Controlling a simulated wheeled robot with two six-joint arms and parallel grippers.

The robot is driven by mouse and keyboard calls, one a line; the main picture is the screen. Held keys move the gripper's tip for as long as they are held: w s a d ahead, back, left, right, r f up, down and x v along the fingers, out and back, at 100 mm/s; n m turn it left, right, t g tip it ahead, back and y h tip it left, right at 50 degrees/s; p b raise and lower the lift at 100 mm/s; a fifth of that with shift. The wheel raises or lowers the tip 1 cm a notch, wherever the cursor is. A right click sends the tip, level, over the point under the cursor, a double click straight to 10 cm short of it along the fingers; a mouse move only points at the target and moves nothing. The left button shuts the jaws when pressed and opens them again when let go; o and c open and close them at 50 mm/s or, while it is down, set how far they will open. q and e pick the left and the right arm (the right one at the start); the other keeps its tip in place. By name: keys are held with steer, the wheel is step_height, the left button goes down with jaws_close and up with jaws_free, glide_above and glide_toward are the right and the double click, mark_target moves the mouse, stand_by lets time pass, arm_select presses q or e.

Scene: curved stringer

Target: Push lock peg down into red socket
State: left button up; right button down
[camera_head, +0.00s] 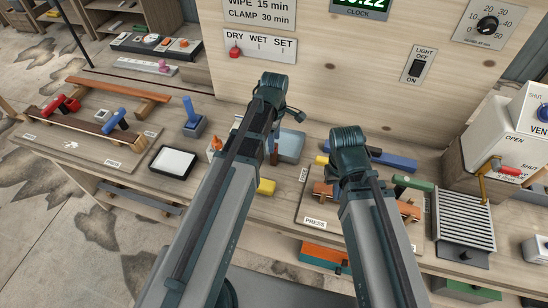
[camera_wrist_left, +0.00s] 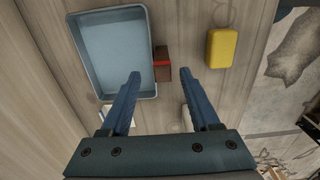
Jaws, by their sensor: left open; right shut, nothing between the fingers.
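My left gripper (camera_wrist_left: 160,73) is open in the left wrist view, with its two blue fingers apart. A small dark red-brown block with a bright red band (camera_wrist_left: 161,65) shows between and beyond the fingertips, beside the blue-grey tray (camera_wrist_left: 113,30). I cannot tell whether this block is the lock peg or the red socket, or whether it touches the fingers. No other thing is clearly the peg or socket. In the head view my left arm hides its gripper and most of this spot. My right gripper is hidden behind its arm.
A yellow block (camera_wrist_left: 221,48) lies right of the fingers. In the head view, a wooden curved rail with red and blue clamps (camera_head: 75,125) and a white pad (camera_head: 173,162) are left. A board marked PRESS (camera_head: 315,223) and a ribbed grey box (camera_head: 463,220) are right. A tall wooden panel stands behind.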

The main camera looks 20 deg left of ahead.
mark_target(274, 155)
arm_select(q)
steer(key=shift+s+f+b, duration=0.15)
steer(key=shift+f+b, duration=2.5)
arm_select(e)
steer(key=shift+f, duration=2.65)
steer(key=shift+r, duration=0.1)
arm_select(q)
steer(key=shift+r, duration=0.1)
jaws_close()
